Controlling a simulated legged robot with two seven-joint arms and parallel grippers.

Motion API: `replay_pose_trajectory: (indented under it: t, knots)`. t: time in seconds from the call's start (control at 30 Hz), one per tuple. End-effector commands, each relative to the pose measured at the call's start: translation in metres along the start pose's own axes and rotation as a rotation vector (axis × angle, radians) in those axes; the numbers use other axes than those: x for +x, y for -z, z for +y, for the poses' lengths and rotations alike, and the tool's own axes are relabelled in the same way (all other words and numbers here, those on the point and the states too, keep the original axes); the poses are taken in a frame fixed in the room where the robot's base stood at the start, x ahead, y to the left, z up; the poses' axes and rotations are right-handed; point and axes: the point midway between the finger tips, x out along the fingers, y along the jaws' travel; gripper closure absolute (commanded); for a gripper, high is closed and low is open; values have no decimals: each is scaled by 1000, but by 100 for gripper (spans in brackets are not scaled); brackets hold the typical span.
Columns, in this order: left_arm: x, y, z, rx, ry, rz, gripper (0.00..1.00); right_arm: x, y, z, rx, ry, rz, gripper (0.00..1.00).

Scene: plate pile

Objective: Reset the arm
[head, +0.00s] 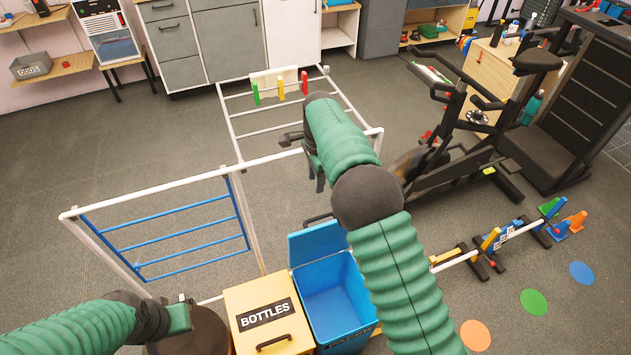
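My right arm, in a ribbed green sleeve, reaches up the middle of the head view and bends at a dark joint. Its gripper (303,162) is beyond the bend, above the rack frame, with two dark fingers apart and nothing seen between them. My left arm lies low at the bottom left. Its gripper (185,312) is small and partly hidden by its own wrist, above a dark brown round object (190,335). Its finger gap does not show clearly.
A white rack with blue bars (185,225) and white rails stands ahead. A yellow "BOTTLES" box (262,295) and an open blue bin (335,295) stand close in front. An exercise bike (465,130) is at right. Grey floor is clear at far left.

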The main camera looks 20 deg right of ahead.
Motion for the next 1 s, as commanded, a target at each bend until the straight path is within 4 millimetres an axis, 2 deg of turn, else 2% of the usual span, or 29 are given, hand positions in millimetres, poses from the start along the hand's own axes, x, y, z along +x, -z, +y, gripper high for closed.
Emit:
replay_pose_trajectory:
  t: [0.27,0.37,0.43,0.57,0.8,0.9,1.0]
  knots:
    - [0,0,0,0,0,0,100,0,1,1,-4,0,-1,66]
    - [-3,1,0,0,0,0,100,-7,7,11,-58,9,-4,66]
    - [-6,1,0,0,0,0,100,-15,14,29,-152,22,-8,66]
    - [-13,3,0,0,0,0,100,-29,20,86,-447,56,0,66]
    - [-24,6,0,0,0,0,100,-37,-1,218,-1121,105,74,66]
    - [-26,6,0,0,0,0,100,-35,-8,260,-1338,111,111,66]
    - [-27,6,0,0,0,0,100,-32,-12,283,-1458,112,134,66]
